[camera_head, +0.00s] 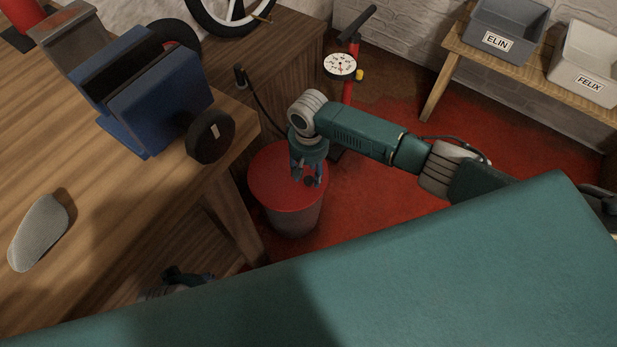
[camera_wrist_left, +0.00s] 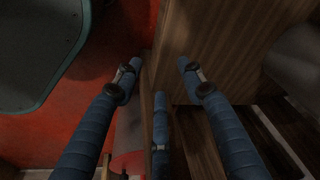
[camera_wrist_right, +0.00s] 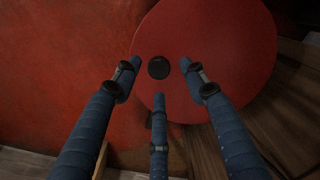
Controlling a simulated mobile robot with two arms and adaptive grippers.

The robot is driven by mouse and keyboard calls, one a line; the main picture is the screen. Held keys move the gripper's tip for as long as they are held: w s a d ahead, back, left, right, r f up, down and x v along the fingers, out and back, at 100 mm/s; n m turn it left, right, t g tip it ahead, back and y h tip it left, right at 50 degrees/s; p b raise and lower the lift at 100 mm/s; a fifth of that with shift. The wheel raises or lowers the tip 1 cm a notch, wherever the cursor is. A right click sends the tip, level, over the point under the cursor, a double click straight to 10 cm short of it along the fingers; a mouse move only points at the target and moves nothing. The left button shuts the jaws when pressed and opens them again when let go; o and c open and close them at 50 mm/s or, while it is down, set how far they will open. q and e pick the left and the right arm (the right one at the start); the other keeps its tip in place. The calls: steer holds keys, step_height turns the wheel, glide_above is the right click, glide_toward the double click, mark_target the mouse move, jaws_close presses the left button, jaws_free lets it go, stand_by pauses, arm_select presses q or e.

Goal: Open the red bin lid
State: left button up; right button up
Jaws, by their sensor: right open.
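The round red bin lid (camera_head: 272,178) lies flat on the grey bin (camera_head: 296,219), beside the wooden workbench. It fills the upper right of the right wrist view (camera_wrist_right: 225,50), with a round black knob (camera_wrist_right: 158,68) on it. My right gripper (camera_head: 308,180) points down over the lid. Its fingers (camera_wrist_right: 160,65) are spread, with the knob between the tips in that view; I cannot tell whether they touch it. My left gripper (camera_wrist_left: 160,64) has its fingers apart and empty, low beside wooden panels. In the head view it is mostly hidden.
The wooden workbench (camera_head: 110,190) at left holds a blue vise (camera_head: 160,90) and a grey insole-like object (camera_head: 38,232). A floor pump with a dial (camera_head: 340,66) stands behind the bin. A bench (camera_head: 455,50) with labelled grey and white boxes is at upper right. Red floor (camera_head: 400,205) lies clear at right.

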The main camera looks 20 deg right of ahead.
arm_select(q)
steer(key=shift+w+r, duration=0.1)
steer(key=shift+r, duration=1.45)
arm_select(e)
steer(key=shift+f, duration=1.2)
steer(key=shift+r, duration=0.1)
jaws_close()
